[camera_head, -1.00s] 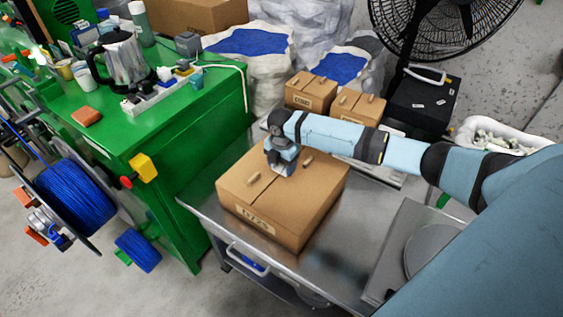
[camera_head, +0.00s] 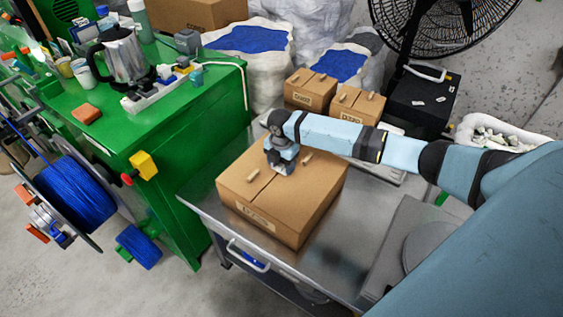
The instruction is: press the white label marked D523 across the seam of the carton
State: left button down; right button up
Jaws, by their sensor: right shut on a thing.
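The carton (camera_head: 290,215) is a brown box on a metal cart top. A printed tag (camera_head: 255,217) shows on its front side, its marking too blurred to read surely. The seam (camera_head: 263,182) runs across its top, with small tan pieces (camera_head: 253,175) near it. My right gripper (camera_head: 282,168) is over the middle of the carton's top, pointing down, at or just above the surface. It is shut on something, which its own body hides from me. I cannot make out the white D523 label. My left gripper is out of view.
Two smaller cartons (camera_head: 311,90) (camera_head: 358,104) stand behind the cart. A green bench (camera_head: 190,130) with a kettle (camera_head: 121,55) is at left, beside a blue cable reel (camera_head: 72,195). The cart top (camera_head: 335,250) is clear in front of the carton.

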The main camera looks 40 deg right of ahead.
jog(key=shift+f, duration=0.2)
dwell(0.4)
jog(key=o, duration=1.1)
notch_tip(320, 180, up, 6)
jog(key=p, duration=0.6)
jog(key=shift+f, duration=0.2)
jog(key=shift+r+p, duration=0.7)
jog(key=shift+r, duration=0.05)
jog(key=shift+f, duration=0.1)
